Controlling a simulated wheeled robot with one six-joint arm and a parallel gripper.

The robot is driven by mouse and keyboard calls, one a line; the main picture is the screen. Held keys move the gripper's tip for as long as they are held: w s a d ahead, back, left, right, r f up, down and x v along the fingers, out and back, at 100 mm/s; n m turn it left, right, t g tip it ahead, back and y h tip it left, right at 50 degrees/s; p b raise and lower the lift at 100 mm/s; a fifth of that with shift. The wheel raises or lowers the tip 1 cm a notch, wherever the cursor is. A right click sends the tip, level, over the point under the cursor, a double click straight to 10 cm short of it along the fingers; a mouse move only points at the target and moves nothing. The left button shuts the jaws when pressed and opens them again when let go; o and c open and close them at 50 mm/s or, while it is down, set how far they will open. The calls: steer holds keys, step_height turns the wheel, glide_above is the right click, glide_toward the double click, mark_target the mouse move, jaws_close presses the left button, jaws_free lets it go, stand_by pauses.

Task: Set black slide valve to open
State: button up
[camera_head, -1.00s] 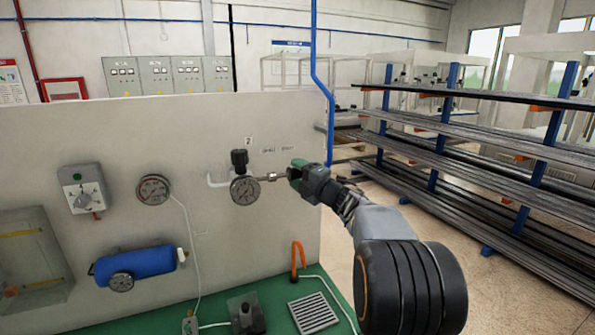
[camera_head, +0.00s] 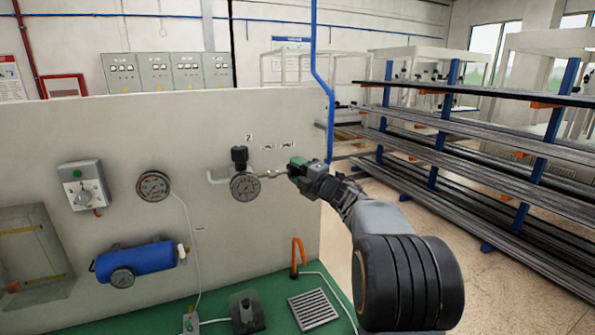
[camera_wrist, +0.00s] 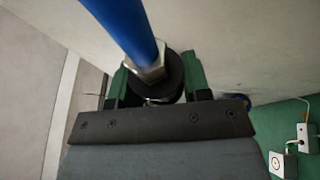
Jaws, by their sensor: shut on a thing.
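The black slide valve (camera_wrist: 168,88) shows in the wrist view as a round black sleeve below a metal hex fitting (camera_wrist: 151,71) and a blue pipe (camera_wrist: 128,25). My gripper (camera_wrist: 158,82) has a green finger on each side of the sleeve and is shut on it. In the head view my gripper (camera_head: 293,168) is at the right end of a thin metal line on the grey panel and hides the valve. Two small labels (camera_head: 277,146) sit above the line; their words are too blurred to read. The valve's setting cannot be told.
A pressure gauge (camera_head: 244,186) with a black knob (camera_head: 239,154) is left of my gripper. The panel (camera_head: 225,265) also carries another gauge (camera_head: 154,186) and a blue tank (camera_head: 136,262). A green bench (camera_head: 285,326) lies below; pipe racks (camera_head: 470,150) stand right.

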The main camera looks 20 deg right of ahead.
mark_target(284, 172)
steer(key=shift+a+f+b, duration=0.15)
steer(key=shift+a+b, duration=0.5)
steer(key=shift+a, duration=0.1)
steer(key=shift+a+f+b, duration=0.1)
steer(key=shift+a+b, duration=0.5)
steer(key=shift+a, duration=0.15)
steer(key=shift+a+r, duration=0.15)
steer(key=shift+a, duration=0.1)
steer(key=shift+d, duration=0.1)
steer(key=o, duration=0.9)
steer(key=shift+o, duration=1)
steer(key=shift+a+r, duration=0.1)
steer(key=shift+a, duration=0.2)
steer(key=shift+d, duration=0.25)
steer(key=shift+s+d, duration=0.2)
steer(key=shift+s, duration=0.2)
steer(key=b+v, duration=0.3)
steer(key=v, duration=1)
steer(key=shift+a, duration=0.15)
